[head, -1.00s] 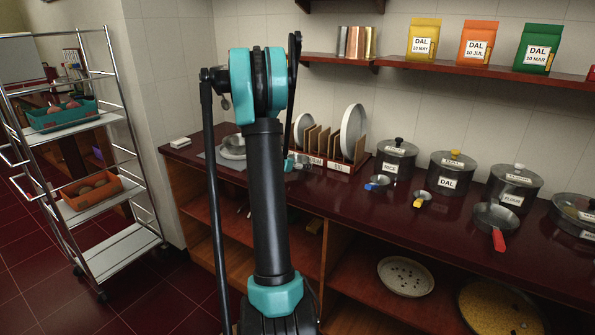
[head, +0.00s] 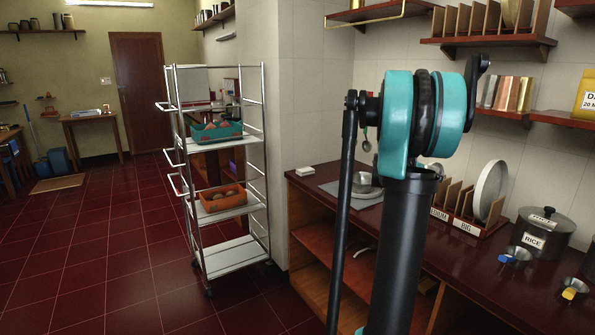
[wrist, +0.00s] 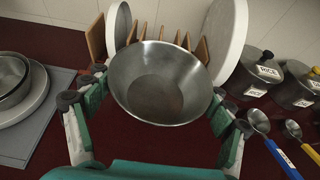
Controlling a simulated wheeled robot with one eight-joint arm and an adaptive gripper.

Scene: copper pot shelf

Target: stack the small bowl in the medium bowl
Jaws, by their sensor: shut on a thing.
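My gripper (wrist: 158,108) is shut on a round steel bowl (wrist: 160,85), which sits between its two green-padded fingers in the wrist view. The held bowl looks empty, its inside facing the camera. I take it for the small bowl. Another steel bowl (wrist: 12,78), seemingly the medium one, stands at the left edge of the wrist view. It rests on or in a wider pale dish (wrist: 38,92) on a grey mat (wrist: 48,130), partly cut off. Steel ware (head: 364,184) on the mat also shows in the head view. My arm hides the gripper and held bowl there.
A plate rack (head: 466,223) with upright dividers and a large white plate (head: 491,190) stands behind the held bowl. A rice pot (head: 541,234) and small blue- and yellow-handled pans are to the right. A wheeled metal shelf (head: 235,257) stands left of the counter.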

